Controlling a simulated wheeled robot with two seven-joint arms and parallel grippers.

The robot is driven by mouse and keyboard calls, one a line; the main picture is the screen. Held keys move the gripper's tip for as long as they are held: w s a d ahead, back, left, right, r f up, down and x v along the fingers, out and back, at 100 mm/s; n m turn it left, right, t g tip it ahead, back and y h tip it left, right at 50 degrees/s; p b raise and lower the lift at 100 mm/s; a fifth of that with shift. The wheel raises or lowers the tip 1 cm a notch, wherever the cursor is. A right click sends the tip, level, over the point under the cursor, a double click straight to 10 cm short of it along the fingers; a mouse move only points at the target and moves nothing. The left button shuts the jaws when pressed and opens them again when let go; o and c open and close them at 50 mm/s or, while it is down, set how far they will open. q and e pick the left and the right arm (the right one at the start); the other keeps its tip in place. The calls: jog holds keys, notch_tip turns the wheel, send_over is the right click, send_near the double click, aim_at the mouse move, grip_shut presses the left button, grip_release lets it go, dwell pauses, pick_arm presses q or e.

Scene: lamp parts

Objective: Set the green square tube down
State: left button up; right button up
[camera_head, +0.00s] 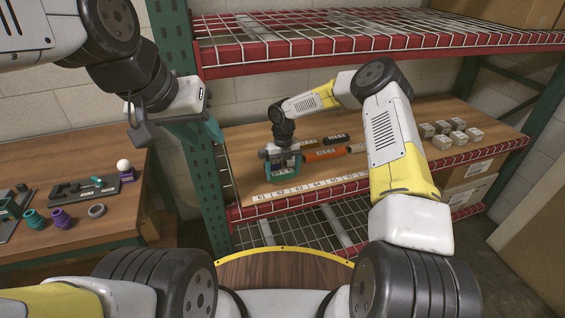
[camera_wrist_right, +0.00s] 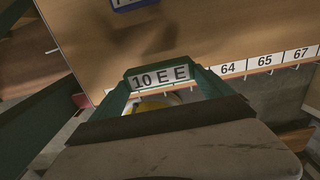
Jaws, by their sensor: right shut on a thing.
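The green square tube (camera_head: 284,172) is in my right gripper (camera_head: 281,155), low over the wooden shelf board near its left end. In the right wrist view the tube (camera_wrist_right: 118,98) fills the middle, with a white label reading "10 E E" on its far wall. The gripper is shut on it. I cannot tell whether the tube's underside touches the board. My left gripper (camera_head: 143,133) hangs at the upper left, in front of the green rack post; its jaw opening is unclear.
A numbered strip (camera_head: 290,191) runs along the shelf's front edge. An orange tube (camera_head: 323,154) and a dark tube (camera_head: 336,139) lie just right of my right gripper. Several pale blocks (camera_head: 459,137) stand farther right. A workbench (camera_head: 100,221) with lamp parts is at left.

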aim_at(283, 172)
jog(key=shift+w+a, duration=0.15)
jog(key=shift+w, duration=0.15)
jog(key=shift+f, duration=1.8)
jog(key=shift+f, duration=0.1)
jog(key=o, duration=1.1)
jog(key=shift+r, duration=3.9)
